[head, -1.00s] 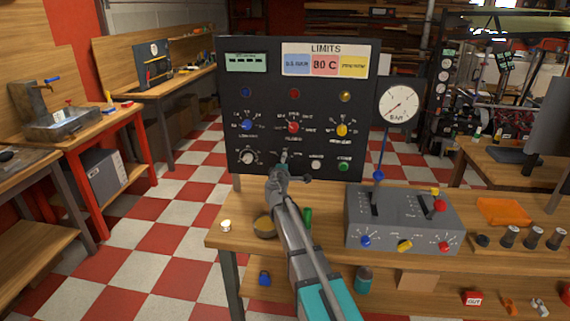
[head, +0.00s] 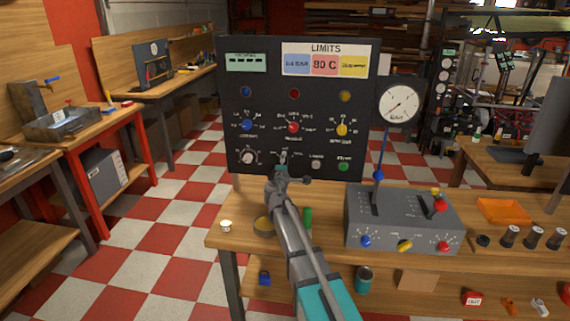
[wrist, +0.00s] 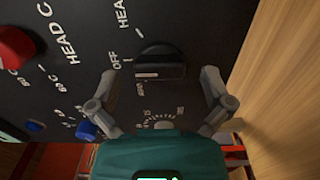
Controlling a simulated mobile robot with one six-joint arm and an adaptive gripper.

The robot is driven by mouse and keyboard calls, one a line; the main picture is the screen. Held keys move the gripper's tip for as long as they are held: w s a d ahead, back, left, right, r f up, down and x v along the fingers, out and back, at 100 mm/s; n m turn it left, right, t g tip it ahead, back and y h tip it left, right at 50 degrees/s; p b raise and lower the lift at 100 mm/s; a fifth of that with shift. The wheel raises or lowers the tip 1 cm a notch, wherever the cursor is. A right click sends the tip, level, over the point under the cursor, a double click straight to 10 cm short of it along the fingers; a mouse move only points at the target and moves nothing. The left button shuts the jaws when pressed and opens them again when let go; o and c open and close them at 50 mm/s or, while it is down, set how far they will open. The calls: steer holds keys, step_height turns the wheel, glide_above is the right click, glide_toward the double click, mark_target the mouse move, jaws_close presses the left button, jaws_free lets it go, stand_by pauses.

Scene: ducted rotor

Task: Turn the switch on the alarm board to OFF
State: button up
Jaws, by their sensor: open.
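The black alarm board (head: 262,72), headed LIMITS, stands upright at the back of the bench in the head view. In the wrist view a black switch knob (wrist: 160,62) sits on the board, with a white OFF label (wrist: 113,61) to its left. A pale bar shows on the knob's near side. My gripper (wrist: 160,82) is open, one finger on each side of the knob. I cannot tell whether the fingers touch it. In the head view my gripper (head: 283,162) hides this switch at the board's lower middle.
A red knob (wrist: 14,48) and a white dial (wrist: 163,125) are near the fingers. A grey control box (head: 400,232) and a round BAR gauge (head: 398,102) stand right of the arm.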

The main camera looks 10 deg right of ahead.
steer(key=v, duration=1.1)
steer(key=shift+s, duration=0.15)
